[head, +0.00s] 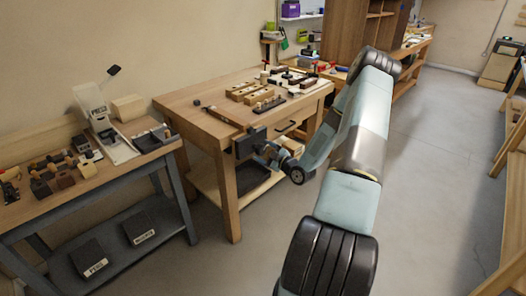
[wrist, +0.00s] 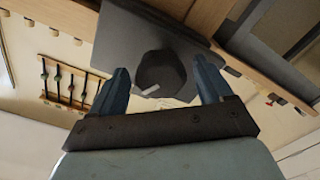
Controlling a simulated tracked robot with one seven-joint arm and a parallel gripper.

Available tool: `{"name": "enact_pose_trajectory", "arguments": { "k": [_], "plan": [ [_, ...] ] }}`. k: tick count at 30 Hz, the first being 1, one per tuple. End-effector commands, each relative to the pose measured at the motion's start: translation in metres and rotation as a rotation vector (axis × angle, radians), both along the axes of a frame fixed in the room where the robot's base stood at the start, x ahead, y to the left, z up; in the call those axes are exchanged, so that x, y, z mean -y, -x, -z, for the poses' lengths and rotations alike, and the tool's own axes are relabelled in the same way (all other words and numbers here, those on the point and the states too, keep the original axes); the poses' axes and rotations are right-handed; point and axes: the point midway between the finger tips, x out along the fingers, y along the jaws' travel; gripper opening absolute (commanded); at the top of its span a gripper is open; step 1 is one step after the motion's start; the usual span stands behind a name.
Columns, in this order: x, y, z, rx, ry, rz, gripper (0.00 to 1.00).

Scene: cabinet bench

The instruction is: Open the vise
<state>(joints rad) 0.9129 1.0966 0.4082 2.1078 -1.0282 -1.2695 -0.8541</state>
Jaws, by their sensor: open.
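The vise (head: 248,142) is a dark block mounted on the front left corner of the wooden workbench. In the wrist view its dark jaw plate (wrist: 122,42) fills the upper middle, with a round dark hub (wrist: 158,68) standing out from it. A small pale rod end (wrist: 151,90) shows at the hub. My gripper (head: 266,152) is right in front of the vise. In the wrist view my gripper (wrist: 160,80) is open, with one blue finger on each side of the hub. I cannot tell whether the fingers touch it.
The workbench top (head: 190,98) carries several wooden blocks and tools. Below the vise is a shelf with a dark tray (head: 243,178). A second bench (head: 75,190) with tools stands to the left. The grey floor (head: 430,150) is clear on the right.

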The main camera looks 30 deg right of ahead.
Motion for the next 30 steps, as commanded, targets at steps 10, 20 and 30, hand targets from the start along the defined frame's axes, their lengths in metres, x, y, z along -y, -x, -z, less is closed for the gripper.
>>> {"name": "enact_pose_trajectory", "arguments": {
  "k": [10, 20, 30],
  "plan": [
    [0.005, 0.015, 0.0, 0.001, 0.0, -0.001, 0.79],
    [0.012, 0.035, -0.001, 0.0, 0.0, -0.001, 0.79],
    [0.019, 0.056, 0.0, 0.0, -0.001, -0.001, 0.79]
  ]
}}
